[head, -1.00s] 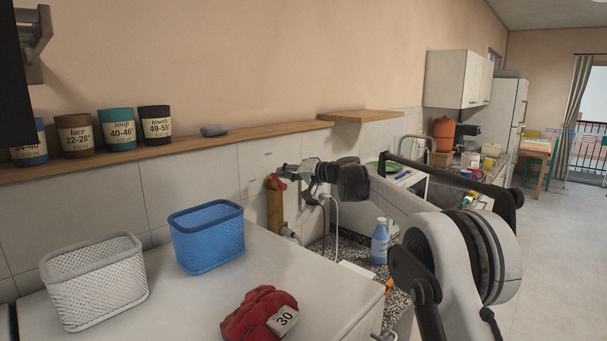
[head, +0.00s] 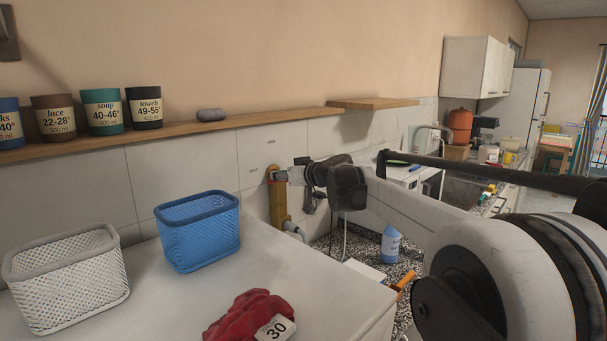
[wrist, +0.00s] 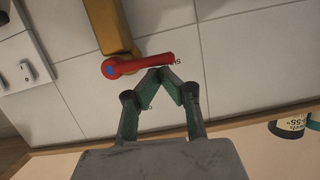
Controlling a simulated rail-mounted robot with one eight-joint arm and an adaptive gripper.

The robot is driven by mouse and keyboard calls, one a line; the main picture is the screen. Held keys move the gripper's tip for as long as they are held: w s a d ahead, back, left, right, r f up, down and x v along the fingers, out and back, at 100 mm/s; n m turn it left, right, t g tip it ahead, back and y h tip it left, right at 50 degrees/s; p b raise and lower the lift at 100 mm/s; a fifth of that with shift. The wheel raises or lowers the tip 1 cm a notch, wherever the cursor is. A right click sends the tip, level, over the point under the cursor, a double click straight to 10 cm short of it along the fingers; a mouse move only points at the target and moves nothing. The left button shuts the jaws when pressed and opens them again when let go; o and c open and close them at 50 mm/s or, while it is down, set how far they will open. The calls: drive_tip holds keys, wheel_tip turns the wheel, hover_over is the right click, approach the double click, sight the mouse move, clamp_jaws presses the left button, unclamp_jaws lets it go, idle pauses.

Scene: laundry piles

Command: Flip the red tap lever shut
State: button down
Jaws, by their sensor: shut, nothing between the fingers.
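The red tap lever (wrist: 145,65) shows in the wrist view, with a blue mark at its pivot end. It lies roughly crosswise to the brass-coloured tap body (wrist: 117,25). My gripper (wrist: 161,72) is shut and empty, its fingertips meeting right beside the lever's free half. I cannot tell whether they touch it. In the head view my gripper (head: 279,175) is at the top of the tap body (head: 278,207) on the tiled wall, and only a little of the red lever (head: 269,173) shows; my gripper hides part of it.
A blue basket (head: 198,235), a white basket (head: 65,282) and a red cloth (head: 243,318) labelled 30 sit on the white top in front. A wooden shelf (head: 230,122) with labelled pots runs above the tap. A blue bottle (head: 390,245) stands right of the tap.

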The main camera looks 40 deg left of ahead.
drive_tip(key=shift+s+f, duration=0.15)
drive_tip(key=shift+f, duration=0.05)
idle(0.5)
drive_tip(key=shift+r, duration=0.1)
drive_tip(key=s+d+r, duration=0.1)
drive_tip(key=d+r, duration=0.5)
drive_tip(key=d, duration=0.3)
drive_tip(key=shift+s+d+r+p, duration=0.15)
drive_tip(key=shift+d+p, duration=0.15)
drive_tip(key=shift+p, duration=0.15)
idle(0.4)
drive_tip(key=s+d+f+m+t+h, duration=0.2)
drive_tip(key=s+d+m+h, duration=0.15)
drive_tip(key=d, duration=1.65)
drive_tip(key=s+d+f+m+t+h, duration=0.1)
drive_tip(key=s+d+m+t+h, duration=0.2)
drive_tip(key=d, duration=1.6)
drive_tip(key=s+d+f+m+h, duration=0.3)
drive_tip(key=s+d+f, duration=0.3)
drive_tip(key=d, duration=0.4)
drive_tip(key=s+d+f+m+h, duration=0.2)
drive_tip(key=s+d+f, duration=0.3)
drive_tip(key=s+d, duration=0.3)
drive_tip(key=s+d+f+m+h+b, duration=0.1)
drive_tip(key=s+d+f+m+h, duration=0.2)
drive_tip(key=d, duration=1.1)
drive_tip(key=s+f+m, duration=0.1)
drive_tip(key=s+f, duration=0.2)
drive_tip(key=s, duration=0.1)
drive_tip(key=shift+f+h, duration=0.35)
